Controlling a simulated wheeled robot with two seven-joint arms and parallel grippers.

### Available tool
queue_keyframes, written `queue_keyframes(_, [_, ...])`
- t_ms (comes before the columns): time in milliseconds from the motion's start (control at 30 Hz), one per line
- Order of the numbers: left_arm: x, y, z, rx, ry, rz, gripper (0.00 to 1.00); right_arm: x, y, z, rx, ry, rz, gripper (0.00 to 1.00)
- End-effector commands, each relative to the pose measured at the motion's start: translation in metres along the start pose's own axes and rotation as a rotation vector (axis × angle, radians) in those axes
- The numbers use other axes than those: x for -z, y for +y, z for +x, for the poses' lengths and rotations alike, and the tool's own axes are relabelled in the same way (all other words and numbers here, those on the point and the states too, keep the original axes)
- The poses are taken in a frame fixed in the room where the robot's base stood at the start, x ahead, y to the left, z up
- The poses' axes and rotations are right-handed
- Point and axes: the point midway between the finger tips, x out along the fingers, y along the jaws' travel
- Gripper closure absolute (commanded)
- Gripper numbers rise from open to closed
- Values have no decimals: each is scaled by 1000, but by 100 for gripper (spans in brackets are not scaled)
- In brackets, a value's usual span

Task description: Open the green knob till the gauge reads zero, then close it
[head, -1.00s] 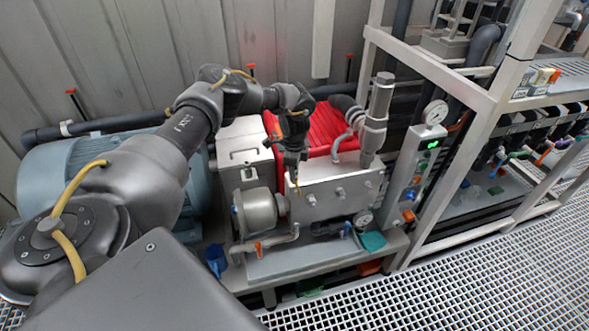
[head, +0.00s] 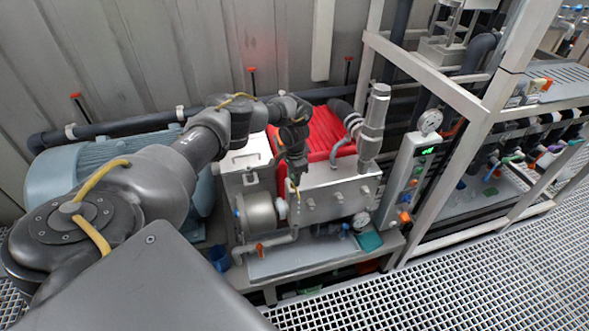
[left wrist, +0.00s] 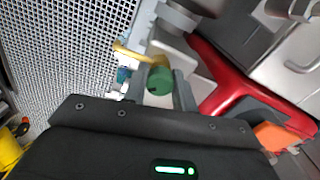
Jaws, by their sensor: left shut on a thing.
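My left gripper (head: 294,184) reaches down in front of the red ribbed cover, near the left end of the grey metal box. In the left wrist view the green knob (left wrist: 160,80) sits between the fingers of my left gripper (left wrist: 163,92), and they are shut on it. In the head view I cannot make out the knob at the gripper. A round white gauge (head: 430,121) stands on top of the grey panel; a smaller dial (head: 361,220) sits low by the box. Neither needle can be read. My right gripper is not in view.
The red ribbed cover (head: 330,130) and grey metal box (head: 336,192) lie close around the gripper. A thick grey vertical pipe (head: 374,120) rises at right. The grey panel (head: 404,180) has a green display. Grating floor (head: 450,280) is clear in front.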

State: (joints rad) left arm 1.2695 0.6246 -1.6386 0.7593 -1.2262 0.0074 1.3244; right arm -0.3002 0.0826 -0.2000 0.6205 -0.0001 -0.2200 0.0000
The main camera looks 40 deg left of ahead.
Motion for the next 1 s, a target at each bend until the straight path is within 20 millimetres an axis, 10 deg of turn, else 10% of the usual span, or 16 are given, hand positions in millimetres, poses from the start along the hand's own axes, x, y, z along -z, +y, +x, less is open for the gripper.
queue_keyframes(1000, [0, 1, -2, -2, -1, -902, 93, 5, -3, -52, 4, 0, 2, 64])
